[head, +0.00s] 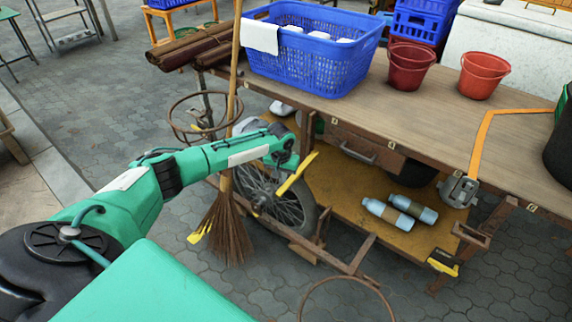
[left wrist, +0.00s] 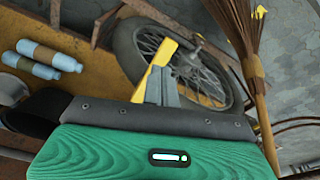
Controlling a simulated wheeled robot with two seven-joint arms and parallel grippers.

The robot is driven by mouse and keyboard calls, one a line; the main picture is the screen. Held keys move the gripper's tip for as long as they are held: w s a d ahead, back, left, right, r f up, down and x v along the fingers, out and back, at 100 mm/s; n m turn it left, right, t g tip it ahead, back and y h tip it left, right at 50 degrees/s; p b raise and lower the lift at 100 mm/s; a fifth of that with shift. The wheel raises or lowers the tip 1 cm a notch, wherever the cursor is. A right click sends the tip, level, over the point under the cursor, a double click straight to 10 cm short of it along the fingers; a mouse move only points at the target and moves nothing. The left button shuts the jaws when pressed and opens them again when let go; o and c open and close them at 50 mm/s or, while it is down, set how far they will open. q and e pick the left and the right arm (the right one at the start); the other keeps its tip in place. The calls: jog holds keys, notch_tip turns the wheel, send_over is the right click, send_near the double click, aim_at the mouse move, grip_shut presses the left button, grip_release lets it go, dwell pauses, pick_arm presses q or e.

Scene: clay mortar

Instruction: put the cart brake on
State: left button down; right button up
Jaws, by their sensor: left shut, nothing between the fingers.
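A yellow lever (head: 298,173), which looks like the cart brake, slants in front of the spoked cart wheel (head: 309,222). My left gripper (head: 288,160) is at the lever's upper part, over the wheel. In the left wrist view, the gripper's grey fingers (left wrist: 168,88) are shut and empty, right beside the yellow lever (left wrist: 154,68). I cannot tell whether they touch it. The wheel also shows there (left wrist: 192,70), behind the lever. My right gripper is not in view.
A straw broom (head: 226,228) stands left of the wheel. A rusty ring (head: 173,122) sticks out from the cart's left side. The cart top (head: 420,110) carries a blue basket (head: 312,58) and two red buckets (head: 408,68). Bottles (head: 387,212) lie on the lower shelf (head: 350,232).

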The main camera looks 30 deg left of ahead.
pick_arm(q)
notch_tip(320, 180, up, 14)
jog(key=s+p, duration=0.1)
jog(key=shift+s+d+f+p, duration=0.15)
jog(key=shift+d+f+p, duration=0.05)
jog(key=shift+p, duration=0.15)
jog(key=shift+f, duration=0.1)
dwell(0.6)
